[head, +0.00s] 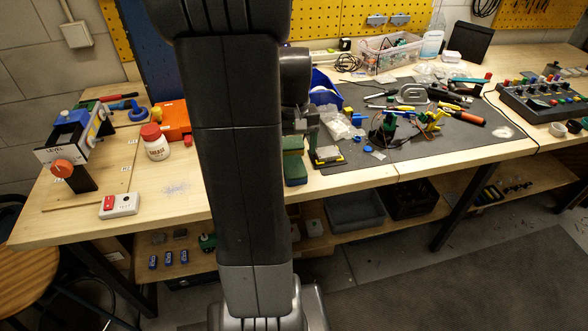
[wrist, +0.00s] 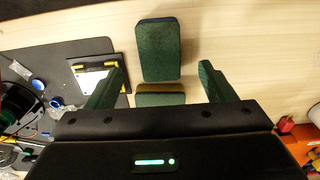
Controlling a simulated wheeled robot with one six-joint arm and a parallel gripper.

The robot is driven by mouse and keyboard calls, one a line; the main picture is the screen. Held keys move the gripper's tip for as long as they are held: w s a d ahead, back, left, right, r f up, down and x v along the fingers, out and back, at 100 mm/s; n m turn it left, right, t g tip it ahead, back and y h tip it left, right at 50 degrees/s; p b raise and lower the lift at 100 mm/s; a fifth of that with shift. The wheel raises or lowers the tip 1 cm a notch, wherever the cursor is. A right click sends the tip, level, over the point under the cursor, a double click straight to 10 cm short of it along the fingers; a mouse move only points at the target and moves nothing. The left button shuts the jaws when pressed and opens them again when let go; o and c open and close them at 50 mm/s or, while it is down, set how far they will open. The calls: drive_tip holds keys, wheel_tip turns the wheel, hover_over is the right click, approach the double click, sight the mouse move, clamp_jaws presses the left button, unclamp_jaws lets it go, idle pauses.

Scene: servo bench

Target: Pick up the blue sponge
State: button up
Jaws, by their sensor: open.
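The blue sponge (head: 296,172) lies flat near the bench's front edge, green pad up, with blue along its side. In the wrist view the blue sponge (wrist: 158,52) shows whole, at top centre. A similar sponge with a yellow side (wrist: 160,96) lies just behind it, partly hidden by my gripper's body; it also shows in the head view (head: 293,144). My gripper (wrist: 162,67) is open and empty above them, its green fingers spread wider than the sponges. In the head view my arm hides part of the gripper.
A small plate with yellow corners (head: 328,156) lies right of the sponges on the dark mat (head: 420,147). A blue bin (head: 324,90) and a clear bag (head: 340,125) stand behind. A white bottle (head: 155,146) and an orange box (head: 174,120) are left of my arm.

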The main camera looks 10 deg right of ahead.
sight(294, 166)
drive_tip(key=shift+f, duration=3)
drive_tip(key=c, duration=1.1)
wheel_tip(294, 166, up, 10)
drive_tip(key=shift+r, duration=0.1)
drive_tip(key=shift+o, duration=0.7)
drive_tip(key=shift+c, duration=0.2)
drive_tip(key=shift+s, duration=0.15)
